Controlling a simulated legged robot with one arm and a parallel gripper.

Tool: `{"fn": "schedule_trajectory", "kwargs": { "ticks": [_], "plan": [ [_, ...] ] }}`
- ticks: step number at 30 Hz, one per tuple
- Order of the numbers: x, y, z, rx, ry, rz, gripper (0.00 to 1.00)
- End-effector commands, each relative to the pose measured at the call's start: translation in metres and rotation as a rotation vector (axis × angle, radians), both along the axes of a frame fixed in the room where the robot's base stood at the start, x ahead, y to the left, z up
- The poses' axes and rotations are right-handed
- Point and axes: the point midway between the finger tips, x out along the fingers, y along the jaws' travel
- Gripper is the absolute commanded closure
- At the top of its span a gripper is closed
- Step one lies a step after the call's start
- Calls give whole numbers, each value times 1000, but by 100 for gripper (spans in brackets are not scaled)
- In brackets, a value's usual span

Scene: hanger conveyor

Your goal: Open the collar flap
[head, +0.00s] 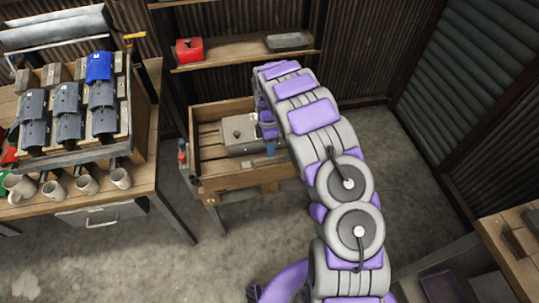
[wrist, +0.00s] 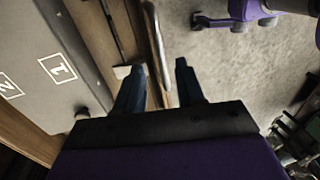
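I cannot make out a part that is clearly the collar flap. A grey metal box (head: 240,133) with a dark knob on top sits in a shallow wooden tray (head: 211,181). In the wrist view the grey box (wrist: 40,60) fills the left side, with white square labels 1 and 2. My gripper (wrist: 160,67) is open, its two dark blue fingers apart with nothing held between them. It is beside the box, over the tray's edge. A thin pale bar (wrist: 153,35) shows beyond the fingers; I cannot tell if they touch it. My arm hides the tray's right side in the head view.
A bench at left bears a sloped rack with several grey pouches (head: 68,98), one blue pouch (head: 98,66), and several mugs (head: 121,178). A red box (head: 188,50) and a grey tray (head: 287,41) stand on the back shelf (head: 240,58). Concrete floor is clear between.

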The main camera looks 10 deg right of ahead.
Motion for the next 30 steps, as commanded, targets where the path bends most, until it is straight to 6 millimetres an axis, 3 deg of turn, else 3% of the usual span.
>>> {"fn": "schedule_trajectory", "kwargs": {
  "ticks": [6,18,30],
  "plan": [
    [-6,1,-28,-2,3,1,62],
    [-7,0,-33,-1,1,0,62],
    [-7,1,-33,-2,1,0,99]
  ]
}}
